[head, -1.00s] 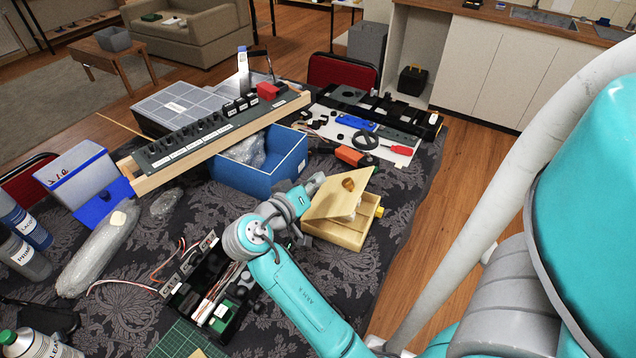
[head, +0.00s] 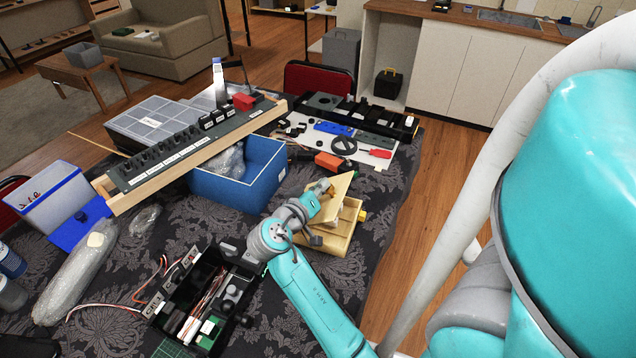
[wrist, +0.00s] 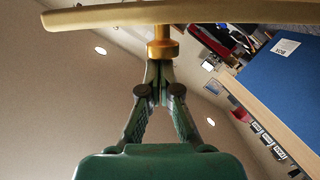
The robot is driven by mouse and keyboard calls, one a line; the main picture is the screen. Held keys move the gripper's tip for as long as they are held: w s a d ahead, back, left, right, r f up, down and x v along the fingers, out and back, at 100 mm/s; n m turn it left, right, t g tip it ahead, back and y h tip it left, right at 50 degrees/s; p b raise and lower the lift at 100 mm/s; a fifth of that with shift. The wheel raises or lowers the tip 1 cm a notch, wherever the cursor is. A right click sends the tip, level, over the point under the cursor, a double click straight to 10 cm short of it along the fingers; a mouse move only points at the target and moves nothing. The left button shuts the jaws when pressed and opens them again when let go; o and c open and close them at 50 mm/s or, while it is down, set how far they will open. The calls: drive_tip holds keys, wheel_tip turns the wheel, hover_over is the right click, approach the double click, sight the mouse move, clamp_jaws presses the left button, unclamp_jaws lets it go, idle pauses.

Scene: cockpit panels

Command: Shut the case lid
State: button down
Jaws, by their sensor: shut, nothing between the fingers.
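The case is a pale wooden box (head: 338,243) on the dark patterned cloth, right of the middle in the head view. Its wooden lid (head: 343,184) stands tilted up, with a gap between it and the box. In the wrist view the lid's edge (wrist: 100,15) crosses the top. A brass knob (wrist: 162,49) hangs from it, right at my fingertips. My gripper (wrist: 160,65) is shut with nothing held, its tips at or touching the knob; exact contact is unclear. In the head view my gripper (head: 322,190) is at the lid's left side, partly hiding it.
A blue bin (head: 235,185) stands left of the case. A board with an orange block (head: 328,161) and a red screwdriver (head: 375,153) lies behind it. An open black electronics case (head: 205,305) is at front left. The table edge is close on the right.

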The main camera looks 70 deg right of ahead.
idle(0.3)
drive_tip(key=shift+s+f+m, duration=0.3)
drive_tip(key=shift+s, duration=0.15)
drive_tip(key=s+f+m, duration=0.1)
drive_tip(key=f, duration=0.1)
drive_tip(key=s+f+m+t, duration=0.1)
drive_tip(key=s+f, duration=0.1)
drive_tip(key=s+f+m, duration=0.2)
drive_tip(key=f, duration=0.1)
drive_tip(key=shift+s+t+y, duration=0.25)
drive_tip(key=shift+t+y, duration=0.05)
drive_tip(key=shift+d, duration=0.1)
drive_tip(key=shift+r, duration=0.1)
